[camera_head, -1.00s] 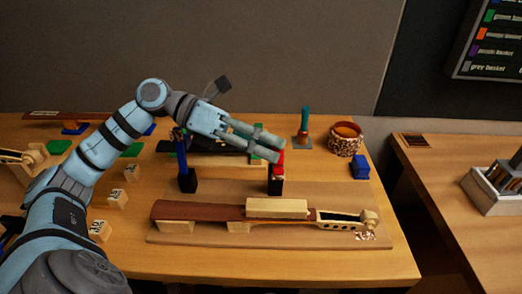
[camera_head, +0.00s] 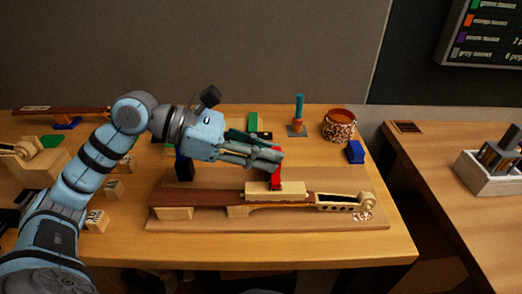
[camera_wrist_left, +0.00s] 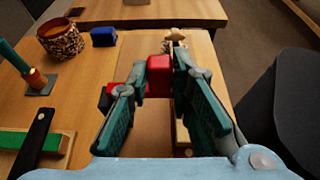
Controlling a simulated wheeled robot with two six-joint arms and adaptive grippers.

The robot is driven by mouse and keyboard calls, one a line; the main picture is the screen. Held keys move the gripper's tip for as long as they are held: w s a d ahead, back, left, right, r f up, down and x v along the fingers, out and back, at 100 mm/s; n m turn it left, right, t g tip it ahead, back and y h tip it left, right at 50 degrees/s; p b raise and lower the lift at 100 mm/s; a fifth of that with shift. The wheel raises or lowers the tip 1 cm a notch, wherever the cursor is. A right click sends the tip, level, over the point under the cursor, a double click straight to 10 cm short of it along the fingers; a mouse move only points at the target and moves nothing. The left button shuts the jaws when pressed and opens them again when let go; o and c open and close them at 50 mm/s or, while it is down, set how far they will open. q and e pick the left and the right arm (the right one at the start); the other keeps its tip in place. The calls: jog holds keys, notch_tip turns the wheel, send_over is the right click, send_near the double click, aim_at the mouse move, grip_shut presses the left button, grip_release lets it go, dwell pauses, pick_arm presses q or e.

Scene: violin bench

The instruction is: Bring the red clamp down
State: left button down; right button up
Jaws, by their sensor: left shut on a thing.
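The red clamp (camera_head: 276,178) is held upright in my left gripper (camera_head: 277,158), whose fingers are shut on it. In the head view its lower end meets the pale wooden block (camera_head: 258,196) on the violin neck; I cannot tell whether it touches. The neck's dark fingerboard (camera_head: 185,197) points left and its scroll (camera_head: 368,201) right, on a flat board (camera_head: 200,225). In the left wrist view the red clamp (camera_wrist_left: 159,70) shows between the fingertips of the left gripper (camera_wrist_left: 155,85). My right gripper is not in view.
Behind the arm stand a teal-handled tool (camera_head: 299,112), a woven round container (camera_head: 339,125) and a blue block (camera_head: 355,152). A black stand (camera_head: 184,168) is partly hidden by my left gripper. Small marked wooden blocks (camera_head: 97,220) lie left. The front table strip is clear.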

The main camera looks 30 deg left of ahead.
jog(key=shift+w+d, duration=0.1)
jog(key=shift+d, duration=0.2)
pick_arm(q)
jog(key=c, duration=1.4)
grip_release()
jog(key=shift+c, duration=0.2)
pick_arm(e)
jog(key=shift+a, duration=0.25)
